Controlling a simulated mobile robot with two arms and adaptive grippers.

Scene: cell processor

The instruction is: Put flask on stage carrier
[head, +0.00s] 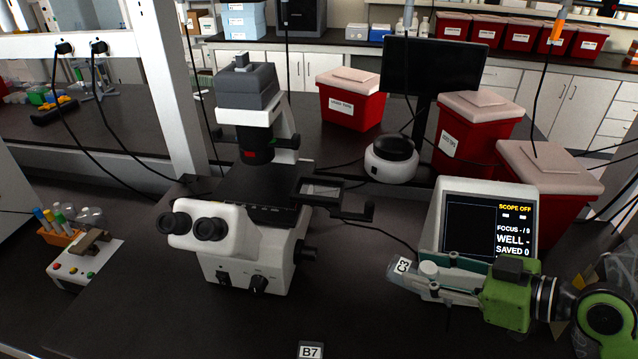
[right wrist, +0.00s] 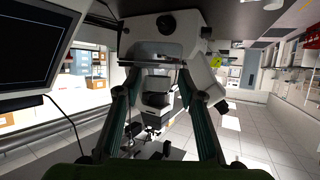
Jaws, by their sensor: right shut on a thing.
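A clear flask (head: 404,277) with a white C3 label is held in my right gripper (head: 428,282), to the right of the microscope and in front of the scope screen. The gripper is shut on it. The microscope (head: 245,238) stands in the middle of the bench with its black stage (head: 258,188). A dark open frame, apparently the stage carrier (head: 328,190), juts out on the stage's right side and looks empty. The flask is apart from it, lower and to the right. In the right wrist view both fingers of my right gripper (right wrist: 160,88) show; the flask is hard to make out there. My left gripper is not in view.
A B7 label (head: 311,350) shows at the bottom edge; what bears it is mostly cut off. The scope screen (head: 488,225) stands close behind my right gripper. A white round device (head: 391,163) and red bins (head: 350,103) stand farther back. A tube rack (head: 62,236) is at left.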

